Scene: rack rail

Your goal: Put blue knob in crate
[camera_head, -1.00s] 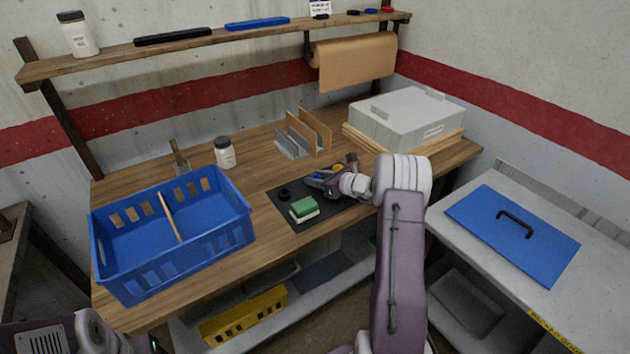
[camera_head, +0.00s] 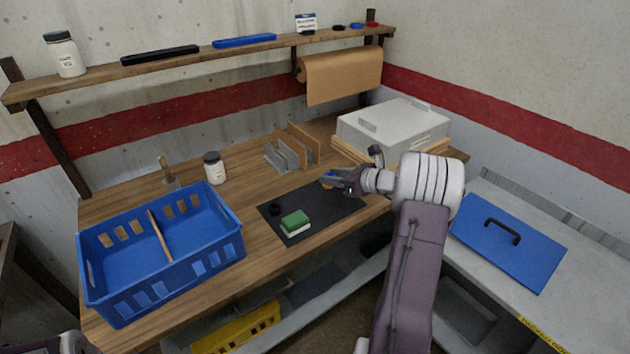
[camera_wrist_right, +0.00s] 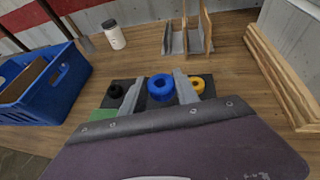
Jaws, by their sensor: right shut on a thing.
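The blue knob (camera_wrist_right: 161,87) shows in the right wrist view between the two fingers of my right gripper (camera_wrist_right: 159,88), which is shut on it. In the head view my right gripper (camera_head: 333,180) is over the right part of the dark mat (camera_head: 325,206) and largely hides the knob. I cannot tell how high the knob is held. The crate is the blue slotted crate (camera_head: 200,258) at the left of the workbench, with a wooden divider (camera_head: 159,236) inside. It also shows at the left of the right wrist view (camera_wrist_right: 50,98). My left gripper is out of view.
A yellow ring-shaped knob (camera_wrist_right: 197,84), a black knob (camera_head: 275,209) and a green-and-white sponge (camera_head: 295,222) are on or by the mat. A white jar (camera_head: 214,168), a brush (camera_head: 168,175) and an upright divider rack (camera_head: 290,151) stand behind. Bare wood separates mat and crate.

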